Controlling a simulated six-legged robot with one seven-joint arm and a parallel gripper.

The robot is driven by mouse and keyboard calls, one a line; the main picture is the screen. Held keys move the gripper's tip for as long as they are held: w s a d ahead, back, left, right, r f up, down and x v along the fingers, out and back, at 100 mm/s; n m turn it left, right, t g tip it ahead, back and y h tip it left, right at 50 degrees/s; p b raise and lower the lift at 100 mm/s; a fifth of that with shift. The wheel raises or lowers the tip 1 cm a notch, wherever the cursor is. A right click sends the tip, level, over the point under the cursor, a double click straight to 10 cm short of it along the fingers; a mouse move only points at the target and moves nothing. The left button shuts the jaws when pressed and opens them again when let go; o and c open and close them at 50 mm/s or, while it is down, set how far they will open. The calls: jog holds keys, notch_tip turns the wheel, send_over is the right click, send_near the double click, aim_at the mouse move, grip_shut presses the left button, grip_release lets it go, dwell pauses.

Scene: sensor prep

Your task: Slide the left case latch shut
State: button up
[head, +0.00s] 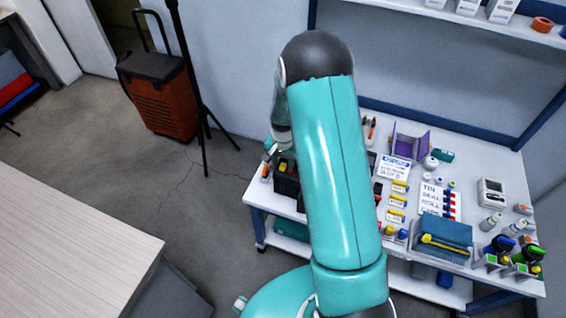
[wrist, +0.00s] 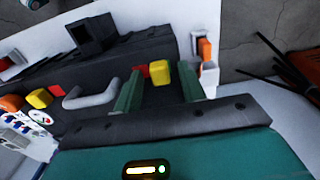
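The dark case (wrist: 125,55) lies on the table in the wrist view, with a grey handle (wrist: 92,94) on its near side. A yellow latch piece (wrist: 160,73) with a red piece (wrist: 141,71) beside it sits on the case. A second yellow piece (wrist: 39,98) with red beside it is farther left. My gripper (wrist: 158,78) has its two green fingers apart, with the first yellow piece showing between them; I cannot tell whether they touch it.
A white and orange holder (wrist: 205,48) stands just past my right finger in the wrist view. On the table (head: 505,180) are a purple stand (head: 410,146), a blue box (head: 443,236) and several bottles. A tripod (head: 190,85) and orange case (head: 160,98) stand at left.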

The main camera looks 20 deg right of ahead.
grip_shut()
jog(key=shift+s+d, duration=0.9)
jog(key=shift+d, duration=0.05)
jog(key=shift+o, duration=0.6)
grip_release()
jog(key=shift+s+d, duration=0.1)
